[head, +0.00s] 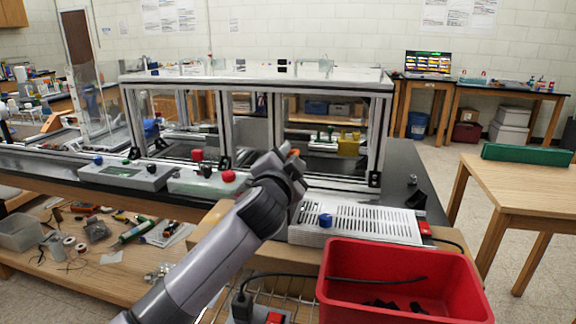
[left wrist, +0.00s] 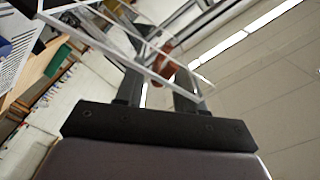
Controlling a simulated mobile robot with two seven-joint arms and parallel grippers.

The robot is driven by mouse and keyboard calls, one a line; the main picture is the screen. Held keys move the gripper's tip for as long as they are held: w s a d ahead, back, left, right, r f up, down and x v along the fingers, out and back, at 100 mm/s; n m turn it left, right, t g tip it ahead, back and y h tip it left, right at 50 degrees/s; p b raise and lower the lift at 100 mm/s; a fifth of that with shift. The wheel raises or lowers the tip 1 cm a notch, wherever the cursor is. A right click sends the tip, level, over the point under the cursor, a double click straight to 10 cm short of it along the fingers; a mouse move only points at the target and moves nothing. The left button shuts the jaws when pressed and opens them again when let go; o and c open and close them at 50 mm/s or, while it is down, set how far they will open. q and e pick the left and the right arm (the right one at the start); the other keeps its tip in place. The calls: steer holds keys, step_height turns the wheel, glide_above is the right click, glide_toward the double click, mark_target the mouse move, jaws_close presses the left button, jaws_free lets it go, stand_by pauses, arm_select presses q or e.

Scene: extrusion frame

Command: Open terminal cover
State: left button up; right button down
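My left gripper (head: 293,160) is in front of the extrusion frame in the head view, above the vented white unit. In the left wrist view its two dark fingers (left wrist: 160,85) stand apart. A small red-brown piece (left wrist: 161,60) shows between and beyond the fingertips; I see no clear contact. A clear panel with pale edges (left wrist: 108,47) crosses the fingers in the left wrist view. It may be the terminal cover, but I cannot tell. In the head view an orange-red bit shows at the gripper's tip. My right gripper is not in view.
The extrusion frame (head: 384,130) stands on the dark bench. The vented white unit (head: 375,228) with a blue knob (head: 325,220) and a red bin (head: 400,262) are near the front. Button boxes (head: 125,175) stand left. A wooden table (head: 530,185) is at right.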

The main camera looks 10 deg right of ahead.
arm_select(q)
steer(key=v, duration=0.7)
steer(key=shift+b, duration=0.35)
steer(key=shift+f, duration=0.1)
